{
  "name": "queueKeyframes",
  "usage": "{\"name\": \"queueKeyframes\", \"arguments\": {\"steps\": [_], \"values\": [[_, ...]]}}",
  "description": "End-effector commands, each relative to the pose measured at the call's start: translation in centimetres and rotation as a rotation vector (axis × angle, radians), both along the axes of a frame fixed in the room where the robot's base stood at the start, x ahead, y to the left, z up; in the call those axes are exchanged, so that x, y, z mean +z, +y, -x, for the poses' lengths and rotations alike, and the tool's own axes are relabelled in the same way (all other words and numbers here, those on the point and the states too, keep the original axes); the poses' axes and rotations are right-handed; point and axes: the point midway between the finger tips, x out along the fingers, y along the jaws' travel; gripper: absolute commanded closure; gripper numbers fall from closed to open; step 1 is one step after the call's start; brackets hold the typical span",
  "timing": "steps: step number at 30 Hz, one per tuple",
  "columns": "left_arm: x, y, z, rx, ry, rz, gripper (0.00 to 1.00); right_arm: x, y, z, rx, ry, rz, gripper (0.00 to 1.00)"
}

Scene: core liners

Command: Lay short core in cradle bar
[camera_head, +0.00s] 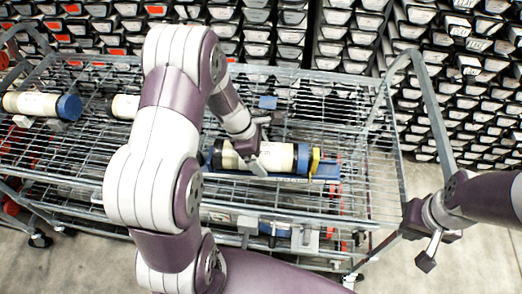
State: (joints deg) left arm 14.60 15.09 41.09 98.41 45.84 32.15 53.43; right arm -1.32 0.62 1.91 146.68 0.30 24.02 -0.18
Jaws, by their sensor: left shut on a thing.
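The short core (275,156), a cream cylinder with a dark band and a blue end cap, lies lengthwise over the blue cradle bar (325,171) in the middle of the wire cart. My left gripper (247,152) is shut on the core near its left end. I cannot tell whether the core touches the bar. A yellow upright piece (315,161) stands at the core's right end. My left arm hides part of the cart to the left. My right gripper (420,243) is empty beyond the cart's right end, its fingers apart.
Another cream core with a blue cap (40,106) lies on the cart at the far left, with a partly hidden one (125,106) beside it. Racks of core trays (460,90) stand behind. The cart's tall right handle (434,115) rises near my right gripper.

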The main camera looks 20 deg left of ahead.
Motion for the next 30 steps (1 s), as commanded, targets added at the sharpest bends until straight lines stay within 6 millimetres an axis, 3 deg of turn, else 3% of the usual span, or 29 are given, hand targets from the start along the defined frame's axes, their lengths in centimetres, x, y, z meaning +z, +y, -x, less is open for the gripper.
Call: {"name": "queueKeyframes", "arguments": {"steps": [6, 7, 16, 24, 30], "values": [[-0.3, 0.0, -0.1, 0.0, -0.003, 0.0, 0.9, -0.3, 0.0, 0.0, 0.0, 0.0, 0.0, 1.0], [-0.4, 0.0, 0.0, 0.0, 0.001, 0.0, 0.0, -0.3, 0.0, 0.0, 0.0, 0.0, 0.0, 1.0], [0.6, 0.2, 0.0, -0.001, -0.001, 0.0, 0.0, 0.2, 0.0, 0.0, 0.0, 0.0, 0.0, 1.0], [6.9, 2.7, 0.8, 0.002, -0.004, -0.001, 0.0, 0.7, 0.0, 0.0, 0.0, 0.0, 0.0, 1.0], [10.3, 4.1, 1.3, 0.001, -0.002, -0.001, 0.0, 0.8, 0.0, 0.0, 0.0, 0.0, 0.0, 1.0]]}}
